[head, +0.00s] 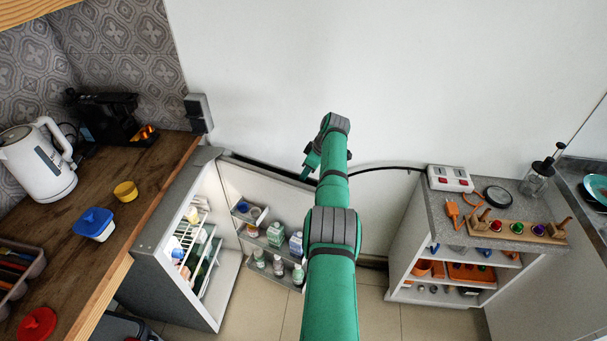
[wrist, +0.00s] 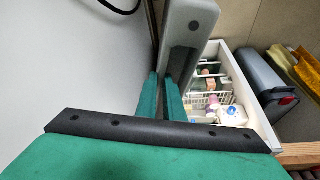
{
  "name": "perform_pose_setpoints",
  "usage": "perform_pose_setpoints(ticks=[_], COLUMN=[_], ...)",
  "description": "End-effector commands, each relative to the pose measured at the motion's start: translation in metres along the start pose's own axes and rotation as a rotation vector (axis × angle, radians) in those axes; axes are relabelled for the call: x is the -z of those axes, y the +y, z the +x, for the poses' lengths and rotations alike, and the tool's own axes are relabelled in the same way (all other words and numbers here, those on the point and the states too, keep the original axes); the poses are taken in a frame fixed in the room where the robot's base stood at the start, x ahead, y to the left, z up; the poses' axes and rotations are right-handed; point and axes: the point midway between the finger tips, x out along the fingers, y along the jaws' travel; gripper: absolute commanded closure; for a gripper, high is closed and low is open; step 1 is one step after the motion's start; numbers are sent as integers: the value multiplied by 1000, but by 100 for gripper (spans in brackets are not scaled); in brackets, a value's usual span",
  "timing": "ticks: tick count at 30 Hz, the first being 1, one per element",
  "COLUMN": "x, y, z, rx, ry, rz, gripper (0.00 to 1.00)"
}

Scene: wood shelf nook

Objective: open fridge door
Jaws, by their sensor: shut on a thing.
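The small fridge (head: 152,262) stands at the left under the end of the wood counter, with its lit white inside showing. Its door (head: 232,181) is swung wide open, back towards the white wall, and its inner racks hold several bottles and cartons. My gripper (head: 309,172) is at the top of the door near its far end, partly hidden by my green arm. In the wrist view my gripper (wrist: 164,95) has its two green fingers close together against the grey door (wrist: 192,22). The exact grip spot is partly hidden. The fridge's inside shelves (wrist: 203,101) show beyond.
A low shelf unit (head: 431,225) with tools and a power box (head: 450,179) stands at the right. A black cable (head: 385,168) runs along the wall. The counter (head: 105,232) holds a kettle (head: 38,165). Tiled floor (head: 270,322) is clear in front.

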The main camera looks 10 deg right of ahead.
Motion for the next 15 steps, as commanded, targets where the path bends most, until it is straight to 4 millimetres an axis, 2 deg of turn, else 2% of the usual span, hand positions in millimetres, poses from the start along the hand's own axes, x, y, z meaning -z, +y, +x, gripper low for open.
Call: perform_pose_setpoints(ticks=[1,6,7,9,15], x=[7,5,4,3,-2], y=[-4,-2,-1,-1,2], z=[3,2,1,1,-1], rx=[5,3,3,2,-1], ry=[10,11,11,10,7], rz=[-6,-1,-1,1,6], gripper=[100,100,88,73,73])
